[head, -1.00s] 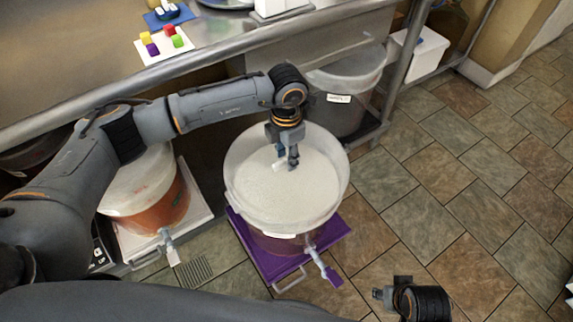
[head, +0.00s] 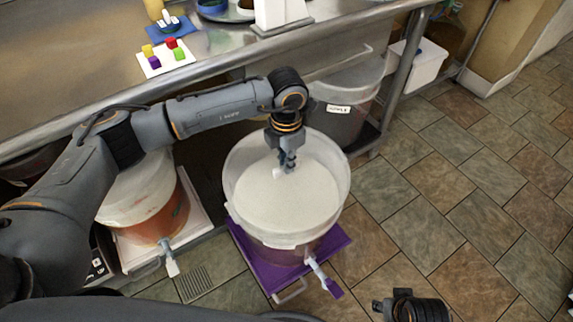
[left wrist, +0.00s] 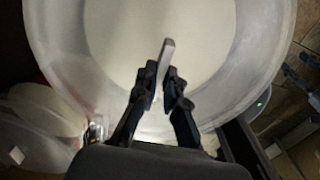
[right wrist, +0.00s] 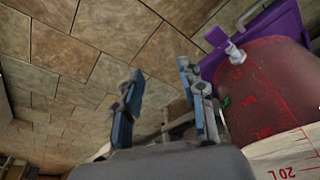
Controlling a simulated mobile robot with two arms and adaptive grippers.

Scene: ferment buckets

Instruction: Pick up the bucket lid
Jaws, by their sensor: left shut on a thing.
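The pale round bucket lid (head: 290,204) lies within the wide rim of the middle bucket (head: 335,186). Whether it is lifted at all I cannot tell. My left gripper (head: 286,164) is over the back part of the lid, shut on its small light handle (head: 279,173). In the left wrist view, the handle (left wrist: 166,52) sticks out between the fingertips (left wrist: 163,82), with the lid (left wrist: 190,30) behind. My right gripper (right wrist: 158,90) is open and empty. Its fingers are apart, low beside the reddish lower wall of the bucket (right wrist: 265,90).
The middle bucket stands on a purple stand (head: 262,266), its tap (head: 322,276) sticking out in front. A lidded orange bucket (head: 155,222) stands left and a grey bucket (head: 343,105) behind, under the steel counter (head: 232,52).

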